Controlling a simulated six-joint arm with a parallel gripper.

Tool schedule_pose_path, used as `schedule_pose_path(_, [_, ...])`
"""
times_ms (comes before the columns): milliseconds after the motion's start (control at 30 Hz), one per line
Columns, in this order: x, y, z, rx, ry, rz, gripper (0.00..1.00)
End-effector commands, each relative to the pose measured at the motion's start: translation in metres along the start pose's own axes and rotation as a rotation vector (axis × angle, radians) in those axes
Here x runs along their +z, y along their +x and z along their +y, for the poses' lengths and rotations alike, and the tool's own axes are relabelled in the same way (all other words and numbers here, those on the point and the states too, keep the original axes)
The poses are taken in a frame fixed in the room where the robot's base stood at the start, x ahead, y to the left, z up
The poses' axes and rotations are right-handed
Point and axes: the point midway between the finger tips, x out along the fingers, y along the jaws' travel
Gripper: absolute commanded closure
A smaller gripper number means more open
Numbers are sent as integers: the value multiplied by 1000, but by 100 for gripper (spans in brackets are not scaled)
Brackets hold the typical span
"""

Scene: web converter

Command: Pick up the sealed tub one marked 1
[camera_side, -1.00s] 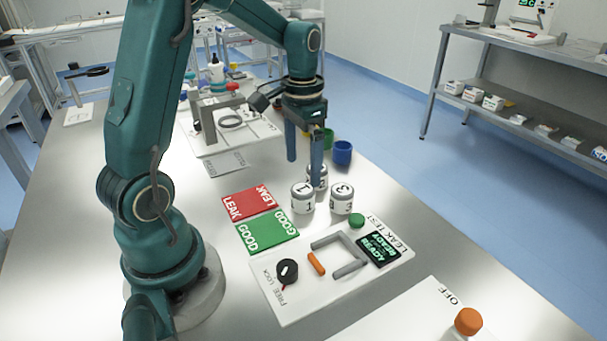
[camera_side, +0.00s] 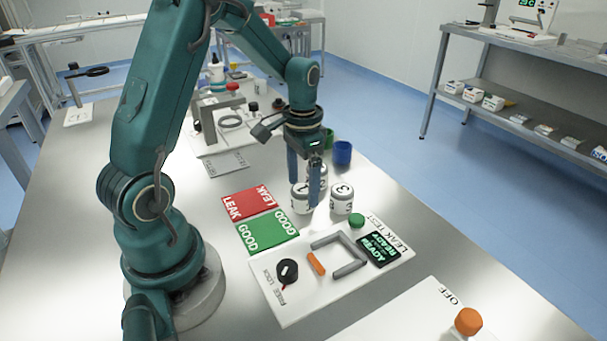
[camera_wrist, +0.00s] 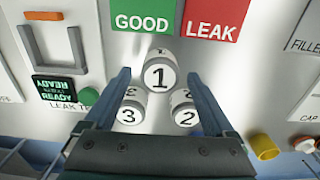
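The tub marked 1 (camera_wrist: 159,76) is a white and grey cylinder with a black 1 on its lid. It stands upright in front of the tubs marked 3 (camera_wrist: 130,112) and 2 (camera_wrist: 183,112) in the wrist view. In the side view tub 1 (camera_side: 300,199) is partly hidden by a finger. My gripper (camera_side: 304,180) is open, pointing down, with its fingers around tub height. In the wrist view the fingers of my gripper (camera_wrist: 161,80) lie left and right of tub 1, with gaps on both sides. I cannot tell whether the tips reach beside it.
Tub 3 (camera_side: 341,200) stands close by on the right. A green GOOD mat (camera_side: 266,232) and a red LEAK mat (camera_side: 248,202) lie to the left. The leak test board (camera_side: 330,280) is in front. A blue cup (camera_side: 342,153) stands behind.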

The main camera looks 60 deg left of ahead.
Motion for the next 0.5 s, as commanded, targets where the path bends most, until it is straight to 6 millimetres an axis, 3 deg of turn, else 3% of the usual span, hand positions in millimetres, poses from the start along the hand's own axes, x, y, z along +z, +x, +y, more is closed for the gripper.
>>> schedule_pose_path(33, [0, 0, 0, 0, 0, 0, 34])
schedule_pose_path(167, [0, 0, 0, 0, 0, 0, 84])
schedule_pose_path(200, [0, 0, 0, 0, 0, 0, 88])
schedule_pose_path(500, [0, -11, 0, -1, 0, 2, 88])
